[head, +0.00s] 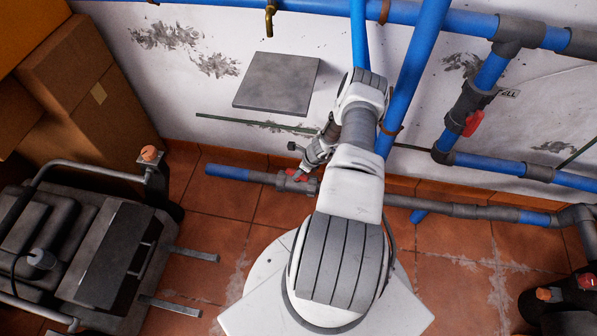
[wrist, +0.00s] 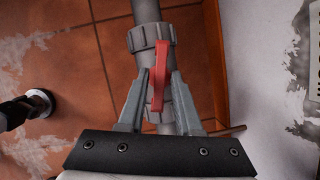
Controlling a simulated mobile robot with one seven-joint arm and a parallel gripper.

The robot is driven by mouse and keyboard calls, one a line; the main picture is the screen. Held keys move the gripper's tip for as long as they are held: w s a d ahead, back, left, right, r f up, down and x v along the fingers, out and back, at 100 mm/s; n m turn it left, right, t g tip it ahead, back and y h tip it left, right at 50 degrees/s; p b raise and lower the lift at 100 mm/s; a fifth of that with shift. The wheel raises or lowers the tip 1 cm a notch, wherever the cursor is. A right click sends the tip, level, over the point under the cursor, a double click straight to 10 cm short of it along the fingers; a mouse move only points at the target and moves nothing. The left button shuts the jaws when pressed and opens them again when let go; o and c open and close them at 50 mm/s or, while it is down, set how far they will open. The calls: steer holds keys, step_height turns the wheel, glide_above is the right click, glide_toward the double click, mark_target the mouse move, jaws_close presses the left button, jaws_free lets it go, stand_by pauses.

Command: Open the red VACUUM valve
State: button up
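A red valve handle (wrist: 160,75) sits on a grey pipe fitting (wrist: 151,38) in the wrist view. The handle lies roughly along the pipe. My gripper (wrist: 160,73) has one finger on each side of the handle, with a narrow gap showing on each side, so it looks open around it. In the head view the red handle (head: 301,176) shows low by the wall, beside my gripper (head: 305,168), which my arm partly covers. Dark lettering (wrist: 294,52) on the wall is cut off at the right edge of the wrist view, and I cannot read it whole.
Another red valve handle (head: 473,123) is on the upright pipe at right. More red fittings (head: 586,281) show at lower right. Blue pipes (head: 412,75) run down the wall close to my arm. A cart (head: 95,250) and cardboard boxes (head: 85,85) stand at left.

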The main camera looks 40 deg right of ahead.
jaws_close()
steer(key=shift+n+g+y, duration=0.5)
steer(key=shift+n, duration=1.2)
steer(key=shift+o, duration=1.5)
jaws_free()
steer(key=p+v, duration=0.6)
steer(key=v, duration=1.1)
steer(key=shift+r, duration=0.15)
